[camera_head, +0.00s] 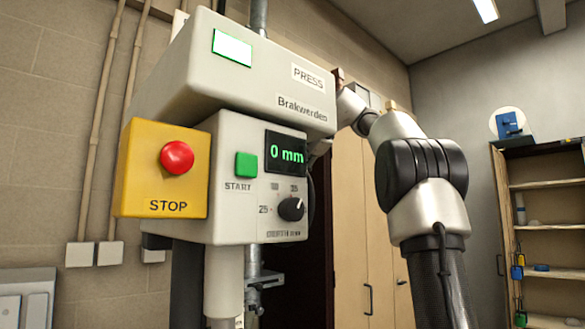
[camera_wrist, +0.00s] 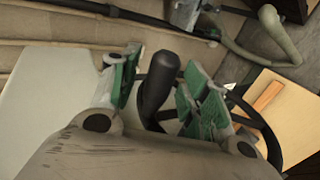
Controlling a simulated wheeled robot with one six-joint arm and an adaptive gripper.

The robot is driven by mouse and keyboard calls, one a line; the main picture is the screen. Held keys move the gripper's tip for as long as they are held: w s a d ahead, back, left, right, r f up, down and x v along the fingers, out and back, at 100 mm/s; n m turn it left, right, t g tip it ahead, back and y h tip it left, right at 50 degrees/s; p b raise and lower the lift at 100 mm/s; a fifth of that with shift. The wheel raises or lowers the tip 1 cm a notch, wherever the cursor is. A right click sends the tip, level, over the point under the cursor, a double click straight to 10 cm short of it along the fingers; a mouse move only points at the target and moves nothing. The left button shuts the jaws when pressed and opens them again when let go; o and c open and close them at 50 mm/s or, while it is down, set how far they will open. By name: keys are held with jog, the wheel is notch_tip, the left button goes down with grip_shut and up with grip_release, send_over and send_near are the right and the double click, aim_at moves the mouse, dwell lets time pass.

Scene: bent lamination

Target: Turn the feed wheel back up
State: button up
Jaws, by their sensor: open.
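The feed wheel (camera_wrist: 262,122) shows in the wrist view as a dark rim, partly hidden behind my gripper. A black upright handle (camera_wrist: 157,85), seemingly the wheel's, stands between my two green-padded fingers. My gripper (camera_wrist: 164,64) is open, with one finger on each side of the handle. I cannot tell whether either finger touches it. In the head view the press (camera_head: 250,85) hides my gripper and the wheel. The press display (camera_head: 286,154) reads 0 mm.
The press front carries a red stop button (camera_head: 177,157) on a yellow box, a green start button (camera_head: 246,165) and a black dial (camera_head: 291,209). A wooden board (camera_wrist: 285,115) lies right of the wheel in the wrist view. Shelves (camera_head: 545,205) stand at the far right.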

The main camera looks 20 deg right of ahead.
jog(key=v, duration=1)
jog(key=shift+s+r, duration=0.15)
jog(key=shift+s, duration=0.15)
